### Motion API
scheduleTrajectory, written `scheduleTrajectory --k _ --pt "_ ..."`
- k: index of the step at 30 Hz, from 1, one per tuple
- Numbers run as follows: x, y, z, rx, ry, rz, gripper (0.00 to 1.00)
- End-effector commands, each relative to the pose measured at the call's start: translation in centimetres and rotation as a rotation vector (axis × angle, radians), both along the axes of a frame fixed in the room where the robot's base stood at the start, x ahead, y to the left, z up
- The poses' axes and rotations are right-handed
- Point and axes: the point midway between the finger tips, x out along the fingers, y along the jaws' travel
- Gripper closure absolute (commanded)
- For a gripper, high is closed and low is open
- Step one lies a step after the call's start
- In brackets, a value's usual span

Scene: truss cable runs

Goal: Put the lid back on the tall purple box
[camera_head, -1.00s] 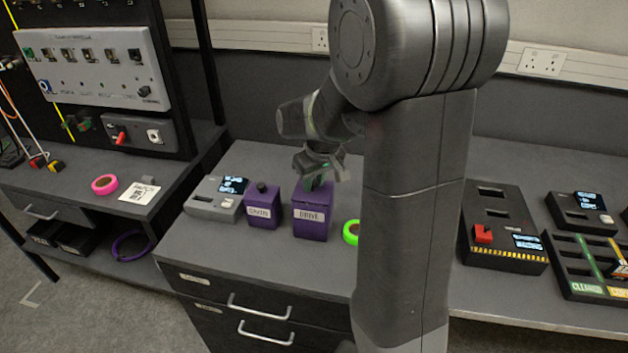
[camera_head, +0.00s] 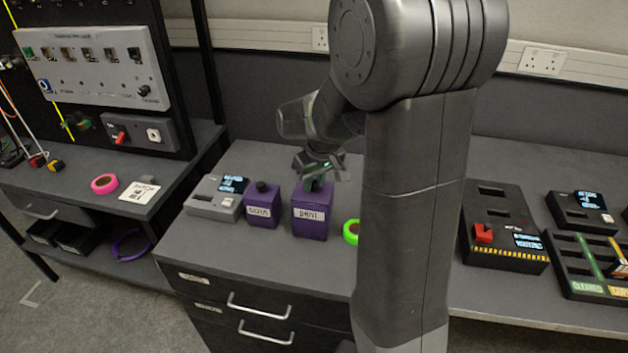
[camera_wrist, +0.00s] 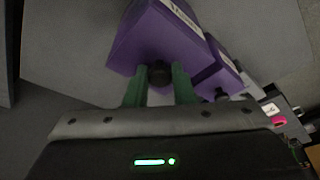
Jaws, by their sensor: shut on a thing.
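The tall purple box (camera_head: 311,222) stands upright on the grey bench, with a white label on its front. My gripper (camera_head: 318,184) is directly above it, fingers pointing down at its top. In the wrist view my green fingers (camera_wrist: 160,88) are shut on the black lid knob (camera_wrist: 159,73), on the purple top (camera_wrist: 150,45). The lid appears to lie at the top of the box; whether it is fully seated cannot be told. The fingers hide part of the top.
A shorter purple box (camera_head: 262,209) with a black knob stands close on the left. A grey device (camera_head: 214,205) is further left. A green tape roll (camera_head: 351,231) lies on the right, partly behind my arm. The bench front is clear.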

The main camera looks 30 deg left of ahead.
Motion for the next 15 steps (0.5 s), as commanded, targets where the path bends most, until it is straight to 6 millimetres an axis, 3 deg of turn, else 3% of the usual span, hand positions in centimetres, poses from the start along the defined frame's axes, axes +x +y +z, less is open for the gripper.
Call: scheduleTrajectory --k 13,14,15 --pt "0.0 0.0 -0.04 0.0 0.0 0.0 1.0" --pt "0.0 0.0 -0.04 0.0 0.0 0.0 0.74" --pt "0.0 0.0 -0.04 0.0 0.0 0.0 0.66"
